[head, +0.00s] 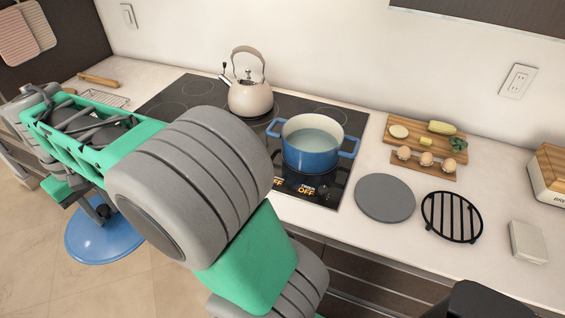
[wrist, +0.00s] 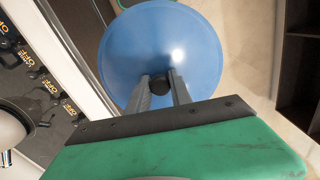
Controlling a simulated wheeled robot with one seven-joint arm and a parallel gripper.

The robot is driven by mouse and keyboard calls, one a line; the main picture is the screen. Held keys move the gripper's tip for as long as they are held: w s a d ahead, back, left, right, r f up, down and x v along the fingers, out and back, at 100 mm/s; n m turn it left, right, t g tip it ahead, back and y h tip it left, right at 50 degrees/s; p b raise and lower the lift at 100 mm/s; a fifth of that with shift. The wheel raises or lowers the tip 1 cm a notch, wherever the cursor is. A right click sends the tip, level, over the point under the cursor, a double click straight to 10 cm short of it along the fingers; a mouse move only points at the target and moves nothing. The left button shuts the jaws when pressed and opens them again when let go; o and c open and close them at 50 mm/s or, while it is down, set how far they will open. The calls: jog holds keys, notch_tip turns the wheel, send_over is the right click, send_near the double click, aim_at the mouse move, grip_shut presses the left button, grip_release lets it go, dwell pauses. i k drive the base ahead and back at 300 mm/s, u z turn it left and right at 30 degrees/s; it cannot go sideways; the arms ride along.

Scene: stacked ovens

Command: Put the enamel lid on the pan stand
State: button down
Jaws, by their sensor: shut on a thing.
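The blue enamel lid (head: 90,243) is held off the counter, over the floor in front of the cooktop. In the wrist view the lid (wrist: 135,45) shows its round blue top, and my gripper (wrist: 162,90) is shut on its black knob. In the head view my gripper (head: 103,213) is at the lower left, partly hidden by my arm. The pan stand, a round black barred rack (head: 452,216), lies bare on the right counter, far from the lid.
A blue pot (head: 312,147) of water stands uncovered on the cooktop, with a kettle (head: 250,97) behind it. A grey round mat (head: 385,198) lies left of the stand. An egg holder (head: 425,168), chopping board (head: 400,122) and pale block (head: 528,242) are nearby.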

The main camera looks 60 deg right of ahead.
aim_at(453, 214)
jog(key=u, duration=0.3)
jog(key=k, duration=0.95)
jog(key=z, duration=0.45)
